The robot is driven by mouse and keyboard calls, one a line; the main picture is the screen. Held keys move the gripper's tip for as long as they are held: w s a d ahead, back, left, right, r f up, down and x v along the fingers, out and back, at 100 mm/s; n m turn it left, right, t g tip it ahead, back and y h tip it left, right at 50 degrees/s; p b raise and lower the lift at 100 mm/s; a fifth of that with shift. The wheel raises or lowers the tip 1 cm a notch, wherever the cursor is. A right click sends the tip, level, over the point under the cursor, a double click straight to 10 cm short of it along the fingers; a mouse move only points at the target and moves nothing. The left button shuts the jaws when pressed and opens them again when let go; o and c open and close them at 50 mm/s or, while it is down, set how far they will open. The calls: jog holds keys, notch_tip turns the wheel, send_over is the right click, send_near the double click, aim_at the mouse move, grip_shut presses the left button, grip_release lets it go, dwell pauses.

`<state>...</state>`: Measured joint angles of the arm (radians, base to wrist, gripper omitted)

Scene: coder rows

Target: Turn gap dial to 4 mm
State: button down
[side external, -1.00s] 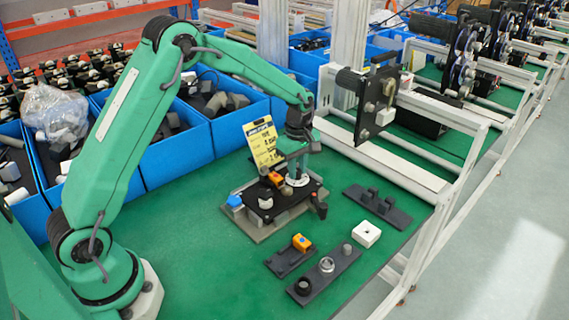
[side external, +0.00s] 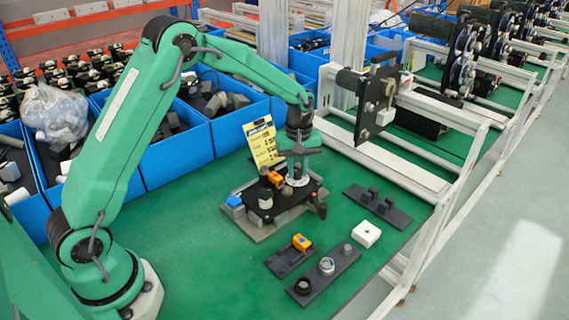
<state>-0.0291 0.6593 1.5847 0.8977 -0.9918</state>
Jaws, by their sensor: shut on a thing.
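My gripper (side external: 298,172) points down over the black fixture plate (side external: 268,216) in the middle of the green bench. It is shut on the gap dial (side external: 298,181), a pale round part at the plate's back right. The dial's marks are too small to read, so I cannot tell its setting. A yellow card (side external: 264,146) with print stands upright just behind the fixture, left of my gripper. An orange part (side external: 275,179) and a dark knob with a pale base (side external: 265,200) sit on the plate left of the dial.
In front lie dark holders with an orange block (side external: 301,243) and round parts (side external: 327,265). A white block (side external: 367,234) and a dark bracket (side external: 377,206) lie to the right. Blue bins (side external: 178,148) line the back. A white frame (side external: 455,165) borders the right.

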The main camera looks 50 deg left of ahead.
aim_at(297, 171)
jog(key=m, duration=0.5)
jog(key=shift+m, duration=0.3)
jog(key=m, duration=0.4)
jog(key=shift+m, duration=0.4)
jog(key=shift+r, duration=0.1)
jog(key=c, duration=1.2)
grip_release()
jog(key=shift+c, duration=0.2)
notch_tip(297, 171, up, 8)
jog(key=shift+f, duration=0.2)
